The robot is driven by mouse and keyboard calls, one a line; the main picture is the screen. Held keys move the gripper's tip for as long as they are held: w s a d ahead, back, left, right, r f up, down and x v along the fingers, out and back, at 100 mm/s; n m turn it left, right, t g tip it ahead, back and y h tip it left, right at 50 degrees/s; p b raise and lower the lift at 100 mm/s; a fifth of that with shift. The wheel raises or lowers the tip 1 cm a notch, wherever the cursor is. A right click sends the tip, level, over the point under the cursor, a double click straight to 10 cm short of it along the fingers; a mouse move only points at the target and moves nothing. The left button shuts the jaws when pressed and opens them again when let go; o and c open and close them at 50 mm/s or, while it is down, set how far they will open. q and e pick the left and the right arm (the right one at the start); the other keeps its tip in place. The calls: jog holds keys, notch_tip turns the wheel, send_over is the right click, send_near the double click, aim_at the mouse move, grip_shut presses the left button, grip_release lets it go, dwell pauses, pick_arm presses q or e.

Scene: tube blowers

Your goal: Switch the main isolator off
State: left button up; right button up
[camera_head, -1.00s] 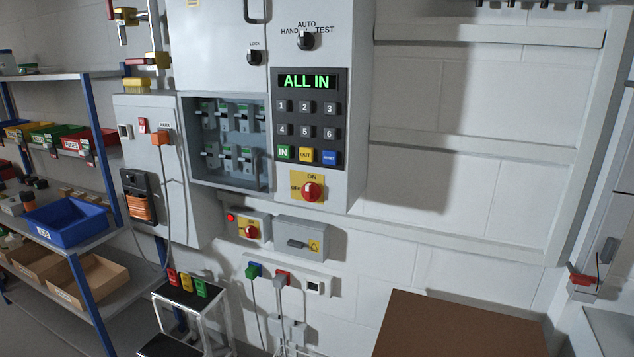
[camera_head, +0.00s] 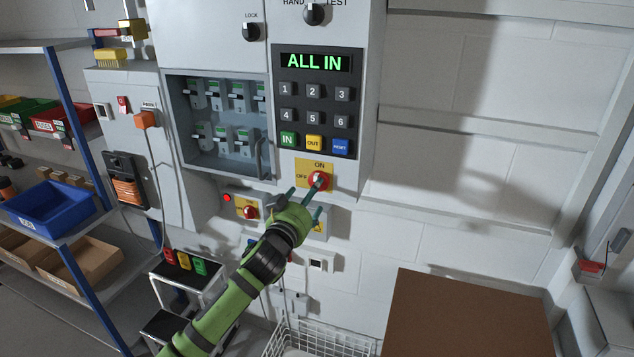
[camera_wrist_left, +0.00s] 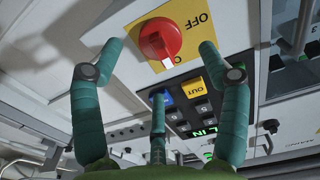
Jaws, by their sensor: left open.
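The main isolator (camera_head: 319,181) is a red rotary knob on a yellow plate marked ON and OFF, under the keypad on the grey cabinet. Its white mark points toward ON. In the left wrist view the knob (camera_wrist_left: 160,40) lies ahead, between the spread fingers. My left gripper (camera_head: 307,198), green, is just in front of and below the knob. In the left wrist view the left gripper (camera_wrist_left: 160,62) is open and empty. I see no clear contact with the knob. The right gripper is not in view.
The keypad display (camera_head: 314,62) reads ALL IN. A smaller red switch (camera_head: 249,212) on a box with a lit red lamp sits at lower left. A breaker recess (camera_head: 221,128) is left of the keypad. A brown tabletop (camera_head: 465,315) and wire basket (camera_head: 300,345) lie below.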

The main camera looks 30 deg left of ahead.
pick_arm(q)
jog(key=shift+p+x, duration=0.65)
jog(key=shift+x, duration=1.9)
jog(key=shift+f, duration=0.1)
jog(key=shift+c, duration=0.5)
jog(key=c, duration=1.1)
